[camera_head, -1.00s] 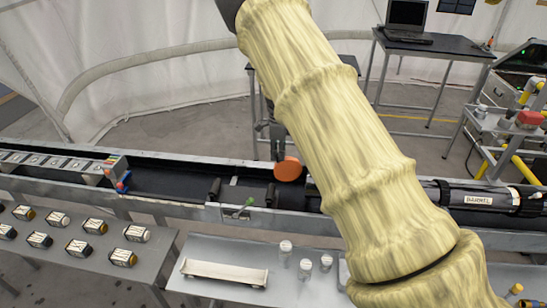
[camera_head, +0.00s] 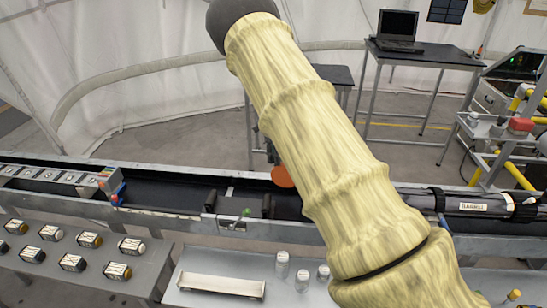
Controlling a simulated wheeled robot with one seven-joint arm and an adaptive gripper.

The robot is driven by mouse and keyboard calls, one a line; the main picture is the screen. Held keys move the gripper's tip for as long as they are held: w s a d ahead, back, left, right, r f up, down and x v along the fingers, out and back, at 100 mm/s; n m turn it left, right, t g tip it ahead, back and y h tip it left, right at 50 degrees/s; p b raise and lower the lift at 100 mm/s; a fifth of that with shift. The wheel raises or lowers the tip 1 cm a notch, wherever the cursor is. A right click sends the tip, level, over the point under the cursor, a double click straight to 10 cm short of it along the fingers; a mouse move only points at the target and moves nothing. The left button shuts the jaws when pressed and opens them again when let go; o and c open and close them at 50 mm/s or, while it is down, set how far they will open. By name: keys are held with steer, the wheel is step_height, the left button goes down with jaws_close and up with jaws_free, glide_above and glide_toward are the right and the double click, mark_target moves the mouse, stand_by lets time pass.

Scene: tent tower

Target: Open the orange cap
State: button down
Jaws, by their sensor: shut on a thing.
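The orange cap (camera_head: 283,176) is a round disc above the dark channel of the long bench, just left of my pale-sleeved arm. The arm hides part of its right side. My gripper (camera_head: 271,153) shows only as a dark sliver beside the arm, directly above the cap. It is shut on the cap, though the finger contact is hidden. A dark cylinder with a white label (camera_head: 473,207) lies in the channel to the right of the arm. Whether it reaches the cap behind the arm cannot be seen.
A small green piece (camera_head: 247,212) stands at the channel's front edge. Clear jars (camera_head: 302,280) and a white tray (camera_head: 222,285) sit on the front table. A laptop table (camera_head: 425,52) is behind.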

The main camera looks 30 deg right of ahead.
steer(key=c, duration=1.3)
jaws_free()
steer(key=shift+r, duration=0.15)
step_height(320, 180, up, 12)
steer(key=shift+f, duration=0.2)
